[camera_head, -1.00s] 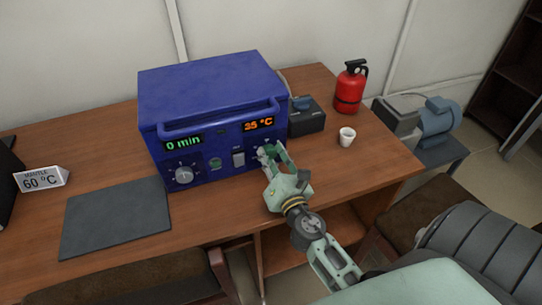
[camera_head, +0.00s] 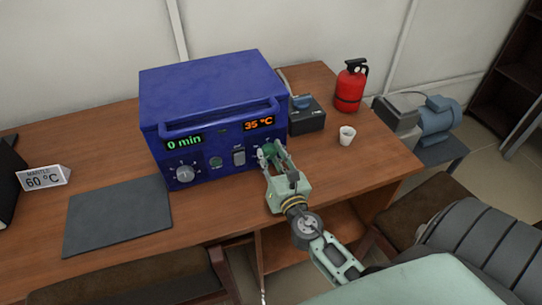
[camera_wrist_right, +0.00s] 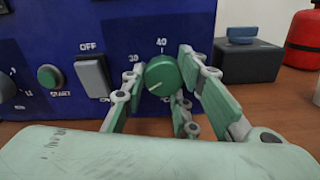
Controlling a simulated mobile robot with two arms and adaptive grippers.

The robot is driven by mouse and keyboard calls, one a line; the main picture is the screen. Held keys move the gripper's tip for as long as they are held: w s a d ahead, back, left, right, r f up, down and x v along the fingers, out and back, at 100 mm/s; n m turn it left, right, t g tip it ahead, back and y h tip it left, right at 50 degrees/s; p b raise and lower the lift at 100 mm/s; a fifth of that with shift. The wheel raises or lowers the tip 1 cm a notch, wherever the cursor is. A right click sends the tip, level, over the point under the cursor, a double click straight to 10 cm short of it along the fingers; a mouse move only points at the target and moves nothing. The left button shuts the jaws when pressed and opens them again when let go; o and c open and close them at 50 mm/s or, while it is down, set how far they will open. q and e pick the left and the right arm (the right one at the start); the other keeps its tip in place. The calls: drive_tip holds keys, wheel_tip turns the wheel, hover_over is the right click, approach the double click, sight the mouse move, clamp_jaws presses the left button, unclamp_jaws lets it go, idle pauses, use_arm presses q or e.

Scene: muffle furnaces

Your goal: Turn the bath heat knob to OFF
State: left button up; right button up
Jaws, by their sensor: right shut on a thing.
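The blue bath unit (camera_head: 210,88) stands on the desk, its front panel facing me. A round green knob (camera_wrist_right: 163,75) with a white pointer line sits at the right of that panel, with marks 30 and 40 around its upper side. The pointer line slants toward the lower left. My right gripper (camera_head: 270,152) is at this knob, and in the right wrist view its fingers (camera_wrist_right: 160,88) are closed around the knob's sides. The fingers hide the knob's lower marks. My left gripper is out of view.
The panel also has a grey dial (camera_head: 184,173), a green button (camera_head: 216,162) and a grey switch (camera_head: 239,157) marked OFF. Its displays read 0 min and 35 °C. A dark box with a blue top (camera_head: 306,114), a white cup (camera_head: 347,136) and a red extinguisher (camera_head: 350,88) stand to the right.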

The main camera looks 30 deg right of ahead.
drive_tip(key=shift+w+a+r, duration=0.1)
drive_tip(key=shift+a+r, duration=0.1)
drive_tip(key=shift+a, duration=0.05)
drive_tip(key=o, duration=1)
drive_tip(key=shift+a, duration=0.15)
drive_tip(key=shift+f, duration=0.1)
drive_tip(key=shift+s+f, duration=0.1)
drive_tip(key=shift+s, duration=0.1)
drive_tip(key=v, duration=1.1)
drive_tip(key=shift+s, duration=0.35)
